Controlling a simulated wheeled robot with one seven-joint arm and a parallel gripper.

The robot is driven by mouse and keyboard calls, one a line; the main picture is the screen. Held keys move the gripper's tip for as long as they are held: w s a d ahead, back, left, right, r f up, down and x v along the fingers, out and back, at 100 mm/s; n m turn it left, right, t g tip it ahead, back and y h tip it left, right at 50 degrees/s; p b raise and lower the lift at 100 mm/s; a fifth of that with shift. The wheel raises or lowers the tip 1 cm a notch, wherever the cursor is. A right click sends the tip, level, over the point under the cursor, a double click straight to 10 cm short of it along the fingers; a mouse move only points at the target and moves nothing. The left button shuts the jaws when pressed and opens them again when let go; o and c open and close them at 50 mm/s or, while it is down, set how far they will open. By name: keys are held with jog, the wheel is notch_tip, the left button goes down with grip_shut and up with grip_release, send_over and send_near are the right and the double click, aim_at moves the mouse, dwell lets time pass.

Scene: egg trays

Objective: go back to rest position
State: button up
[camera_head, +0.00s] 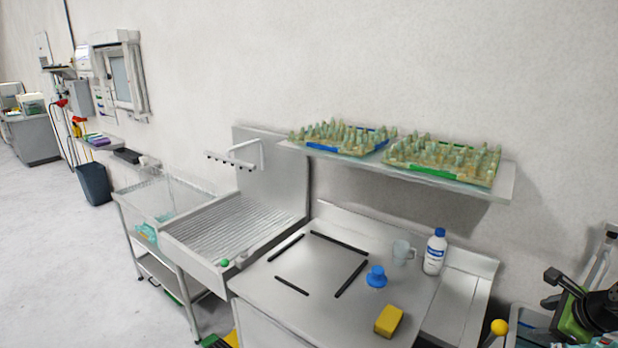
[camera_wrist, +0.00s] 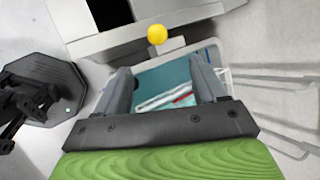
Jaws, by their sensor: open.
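My gripper (camera_wrist: 161,82) is open in the wrist view. Its two grey fingers stand apart with nothing held between them. Beyond them, lower down, lies a teal surface with white and red printed items. A green and black part of my arm shows at the right edge of the head view, clear of the shelf and the worktop. Two egg trays, one with a blue rim (camera_head: 372,147) and one with a green rim (camera_head: 437,174), sit side by side on the wall shelf (camera_head: 504,183). Both carry many pale greenish pointed shapes.
A yellow ball (camera_head: 499,327) stands near my arm and shows in the wrist view (camera_wrist: 157,34). Open floor lies left.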

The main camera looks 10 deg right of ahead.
jog(key=w+a+r+n+g, duration=0.15)
jog(key=a+n, duration=0.25)
jog(key=a, duration=0.4)
jog(key=w+a+r+n+b, duration=0.1)
jog(key=w+a+r+n, duration=0.2)
jog(key=a, duration=0.6)
jog(key=w+a+r+n+g, duration=0.1)
jog(key=a+r+n, duration=0.1)
jog(key=a+n, duration=0.5)
jog(key=s+a+f+n+y+b, duration=0.1)
jog(key=s+a+f+n+b, duration=0.1)
jog(key=s+a+n, duration=1.2)
jog(key=s+a+t, duration=0.1)
jog(key=s+a, duration=0.3)
jog(key=a, duration=0.2)
jog(key=shift+n, duration=0.3)
jog(key=shift+s+f, duration=0.1)
jog(key=shift+s, duration=0.05)
